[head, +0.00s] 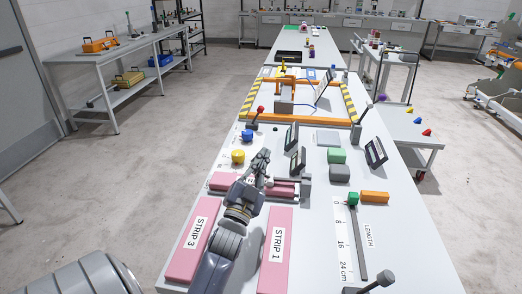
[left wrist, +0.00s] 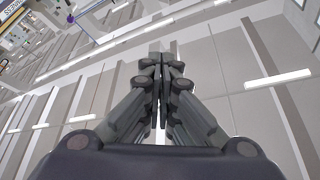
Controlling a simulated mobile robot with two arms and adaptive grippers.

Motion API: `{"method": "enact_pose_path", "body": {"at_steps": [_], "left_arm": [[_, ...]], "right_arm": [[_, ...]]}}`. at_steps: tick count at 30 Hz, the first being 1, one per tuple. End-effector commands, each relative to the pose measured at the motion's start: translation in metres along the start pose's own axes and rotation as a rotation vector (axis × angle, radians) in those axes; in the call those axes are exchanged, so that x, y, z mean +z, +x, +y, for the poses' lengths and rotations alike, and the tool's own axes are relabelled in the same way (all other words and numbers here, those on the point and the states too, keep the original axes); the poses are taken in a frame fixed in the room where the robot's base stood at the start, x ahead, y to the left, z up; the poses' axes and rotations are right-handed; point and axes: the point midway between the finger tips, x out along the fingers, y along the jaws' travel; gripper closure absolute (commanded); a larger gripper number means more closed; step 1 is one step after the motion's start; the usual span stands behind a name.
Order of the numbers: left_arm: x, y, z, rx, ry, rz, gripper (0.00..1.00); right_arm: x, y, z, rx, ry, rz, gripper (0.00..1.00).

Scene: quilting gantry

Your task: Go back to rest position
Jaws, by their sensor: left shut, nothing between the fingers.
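My left gripper (head: 262,160) is over the near part of the long white table (head: 325,255) in the head view. Its arm comes up from the bottom edge between the pink strips marked STRIP 3 (head: 190,245) and STRIP 1 (head: 275,250). The fingers are together and empty; in the left wrist view the gripper (left wrist: 160,60) points up at the far wall and ceiling lights. Behind the gripper lies a pink piece in a grey holder (head: 305,187). My right gripper is not in view.
An orange gantry frame (head: 288,85) stands farther back. A side bench (head: 120,52) is at left, with open floor between.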

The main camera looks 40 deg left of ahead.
Motion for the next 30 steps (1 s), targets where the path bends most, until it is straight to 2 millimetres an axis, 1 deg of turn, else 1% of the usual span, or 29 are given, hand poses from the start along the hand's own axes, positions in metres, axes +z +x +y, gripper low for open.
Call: {"method": "enact_pose_path", "body": {"at_steps": [1,3,6,10,17,20,25,30], "left_arm": [[0.002,-0.012,0.005,0.001,-0.002,-0.003,1.00],[0.001,-0.023,0.008,0.000,-0.002,-0.002,1.00],[-0.002,-0.035,0.011,0.000,-0.002,0.000,1.00],[-0.004,-0.043,0.013,-0.001,-0.001,0.000,1.00],[-0.005,-0.044,0.013,-0.001,0.000,0.001,1.00],[-0.012,-0.041,0.009,-0.001,0.000,0.002,1.00],[-0.038,-0.028,-0.008,-0.001,0.000,0.002,1.00],[-0.055,-0.020,-0.018,0.000,0.000,0.001,1.00]], "right_arm": [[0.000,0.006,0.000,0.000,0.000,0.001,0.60],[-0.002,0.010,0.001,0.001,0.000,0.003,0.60],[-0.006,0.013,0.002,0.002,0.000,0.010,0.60],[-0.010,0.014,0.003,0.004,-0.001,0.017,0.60],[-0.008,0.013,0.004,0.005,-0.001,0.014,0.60],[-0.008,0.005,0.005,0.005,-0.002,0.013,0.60],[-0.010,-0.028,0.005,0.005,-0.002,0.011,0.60],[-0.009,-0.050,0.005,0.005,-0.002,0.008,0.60]]}}
